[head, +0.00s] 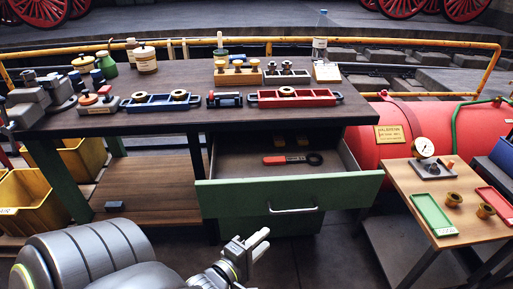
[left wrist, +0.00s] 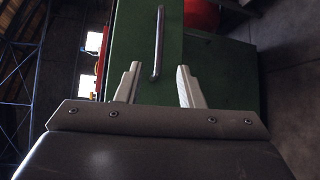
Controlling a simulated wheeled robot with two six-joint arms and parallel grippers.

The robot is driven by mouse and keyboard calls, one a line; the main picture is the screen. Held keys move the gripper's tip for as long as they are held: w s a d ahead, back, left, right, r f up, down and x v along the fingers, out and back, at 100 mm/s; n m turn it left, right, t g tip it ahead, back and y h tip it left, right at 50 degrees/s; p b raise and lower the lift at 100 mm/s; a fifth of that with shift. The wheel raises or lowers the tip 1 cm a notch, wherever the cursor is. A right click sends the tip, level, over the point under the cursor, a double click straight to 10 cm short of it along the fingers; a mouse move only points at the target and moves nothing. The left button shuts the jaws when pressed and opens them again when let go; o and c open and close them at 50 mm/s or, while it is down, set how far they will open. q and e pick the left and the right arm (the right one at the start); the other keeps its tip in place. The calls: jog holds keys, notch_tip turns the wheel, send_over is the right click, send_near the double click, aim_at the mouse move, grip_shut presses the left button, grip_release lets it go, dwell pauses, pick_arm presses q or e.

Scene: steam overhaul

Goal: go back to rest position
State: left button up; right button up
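My left gripper (head: 250,246) is in front of the workbench, low and just before the green drawer (head: 235,199). In the left wrist view its two fingers (left wrist: 158,88) stand apart with nothing between them. The drawer is pulled open, and its metal handle (head: 292,210) shows above and right of the gripper, apart from it. The handle also shows in the left wrist view (left wrist: 158,42), beyond the fingertips. Inside the drawer lies a red-handled tool (head: 290,159). My right gripper is in neither view.
The workbench top (head: 200,82) holds a blue tray (head: 160,103), a red tray (head: 295,98), bottles and fittings. Yellow bins (head: 30,205) stand at left. A red tank (head: 390,125) is behind.

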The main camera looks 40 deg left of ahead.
pick_arm(q)
jog(key=shift+s+r, duration=0.1)
jog(key=shift+s, duration=0.7)
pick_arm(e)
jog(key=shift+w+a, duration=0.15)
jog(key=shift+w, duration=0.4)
